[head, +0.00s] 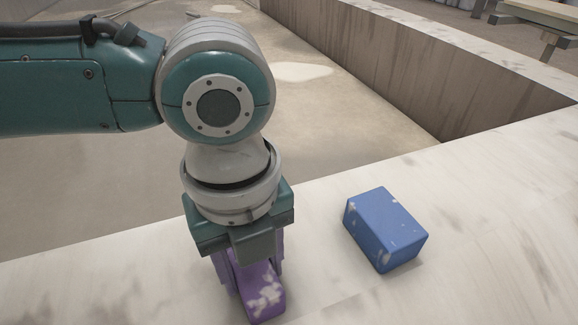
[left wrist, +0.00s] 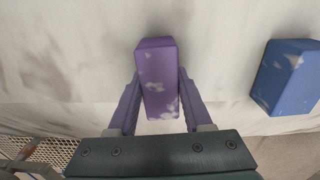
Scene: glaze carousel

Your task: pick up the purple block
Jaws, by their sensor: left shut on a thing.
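The purple block (head: 262,292) with whitish patches is at the bottom of the head view, below my left gripper (head: 252,285). In the left wrist view the purple block (left wrist: 158,75) lies between the two purple fingers of my left gripper (left wrist: 158,100), which are shut on its sides. Its far end sticks out beyond the fingertips. I cannot tell whether the block rests on the pale surface or is just above it. My right gripper is in neither view.
A blue block (head: 386,228) with pale patches lies on the pale worktop (head: 330,285), right of the gripper and apart from it. It also shows in the left wrist view (left wrist: 286,76). A low wall (head: 400,60) stands farther back. The worktop between the blocks is clear.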

